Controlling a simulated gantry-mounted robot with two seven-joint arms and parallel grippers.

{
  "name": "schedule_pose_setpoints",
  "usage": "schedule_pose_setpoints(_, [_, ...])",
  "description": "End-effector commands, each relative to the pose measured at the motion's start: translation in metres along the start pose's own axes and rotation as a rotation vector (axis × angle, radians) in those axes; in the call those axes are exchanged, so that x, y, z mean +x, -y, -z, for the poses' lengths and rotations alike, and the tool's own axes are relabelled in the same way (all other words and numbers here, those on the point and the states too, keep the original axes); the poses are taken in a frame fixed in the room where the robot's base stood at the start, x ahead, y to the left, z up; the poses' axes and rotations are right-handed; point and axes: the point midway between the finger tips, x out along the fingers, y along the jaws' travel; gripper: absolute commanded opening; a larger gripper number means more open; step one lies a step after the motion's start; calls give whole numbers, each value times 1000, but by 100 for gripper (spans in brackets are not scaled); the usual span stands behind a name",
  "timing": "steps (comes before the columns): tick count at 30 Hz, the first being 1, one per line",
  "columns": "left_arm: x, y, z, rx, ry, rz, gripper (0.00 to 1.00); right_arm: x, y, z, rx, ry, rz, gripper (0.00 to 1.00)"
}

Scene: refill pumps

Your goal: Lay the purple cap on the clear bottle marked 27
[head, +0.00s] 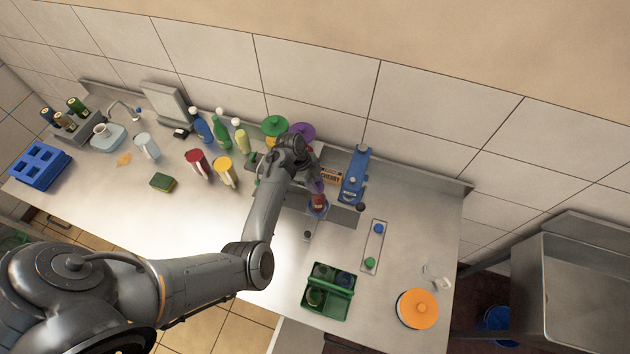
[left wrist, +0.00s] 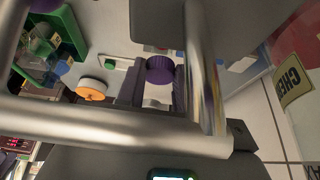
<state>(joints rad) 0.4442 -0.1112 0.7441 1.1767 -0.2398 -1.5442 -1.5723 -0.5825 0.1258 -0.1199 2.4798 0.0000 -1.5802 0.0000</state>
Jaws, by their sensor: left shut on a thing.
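My left gripper (head: 317,180) is shut on the purple cap, which shows between the fingers in the left wrist view (left wrist: 160,69). In the head view a bit of purple (head: 318,187) shows at the fingertips. Directly below it is a small red and blue thing (head: 318,205), partly hidden by the gripper; I cannot tell whether they touch. A clear object (head: 437,281) stands near the table's right end. I can read no number 27, so I cannot tell which thing is the marked clear bottle. My right gripper is out of view.
A blue pump device (head: 354,176) stands right of my gripper. A tray (head: 373,249) holds blue and green caps. A green crate (head: 348,307) and an orange lid (head: 417,309) are at the front. Several bottles, including a red one (head: 197,163), stand left of my arm.

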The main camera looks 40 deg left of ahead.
Motion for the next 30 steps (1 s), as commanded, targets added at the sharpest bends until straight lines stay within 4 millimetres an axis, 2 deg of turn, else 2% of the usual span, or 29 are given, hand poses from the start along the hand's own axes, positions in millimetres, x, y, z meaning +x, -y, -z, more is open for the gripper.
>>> schedule_pose_setpoints(14, [-1,1,-2,0,0,0,18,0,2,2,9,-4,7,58])
schedule_pose_setpoints(30, [9,0,-5,-1,0,1,18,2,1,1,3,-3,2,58])
